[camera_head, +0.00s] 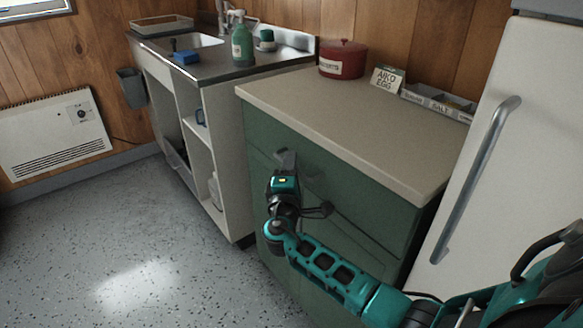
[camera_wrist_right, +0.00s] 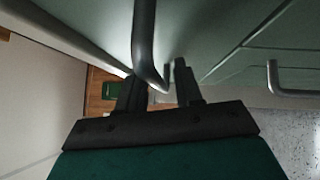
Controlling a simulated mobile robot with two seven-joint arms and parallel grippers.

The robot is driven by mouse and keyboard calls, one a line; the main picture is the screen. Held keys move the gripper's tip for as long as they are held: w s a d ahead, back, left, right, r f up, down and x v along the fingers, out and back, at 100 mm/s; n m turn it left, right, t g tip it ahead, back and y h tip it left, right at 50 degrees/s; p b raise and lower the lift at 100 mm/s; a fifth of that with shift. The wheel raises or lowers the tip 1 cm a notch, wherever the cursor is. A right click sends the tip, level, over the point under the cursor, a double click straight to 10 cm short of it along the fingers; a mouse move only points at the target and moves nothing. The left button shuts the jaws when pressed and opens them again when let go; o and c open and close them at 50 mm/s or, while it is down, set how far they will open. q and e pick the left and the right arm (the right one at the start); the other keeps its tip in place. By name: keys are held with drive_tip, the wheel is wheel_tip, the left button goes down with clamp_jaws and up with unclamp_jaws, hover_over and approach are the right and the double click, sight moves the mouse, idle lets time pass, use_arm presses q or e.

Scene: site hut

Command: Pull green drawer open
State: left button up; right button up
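The green drawer (camera_head: 335,168) is in the upper front of the green cabinet, under the beige worktop. Its front looks flush with the cabinet, though my gripper and wrist hide part of it. My right gripper (camera_head: 286,160) is at the drawer front, near its left part. In the right wrist view, a grey bar handle (camera_wrist_right: 145,40) runs down from the top edge. Its bent end lies at the gap between the two dark fingers of my right gripper (camera_wrist_right: 158,80). The fingers are apart; I cannot tell whether they touch the handle. My left gripper is out of view.
The beige worktop (camera_head: 345,120) holds a red pot (camera_head: 342,60), a sign (camera_head: 387,80) and a grey tray (camera_head: 437,102). A white fridge (camera_head: 490,150) stands close on the right. A sink unit (camera_head: 215,130) stands left. Speckled floor (camera_head: 130,240) is clear at left.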

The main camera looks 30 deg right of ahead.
drive_tip(key=shift+w, duration=0.1)
clamp_jaws()
idle(0.3)
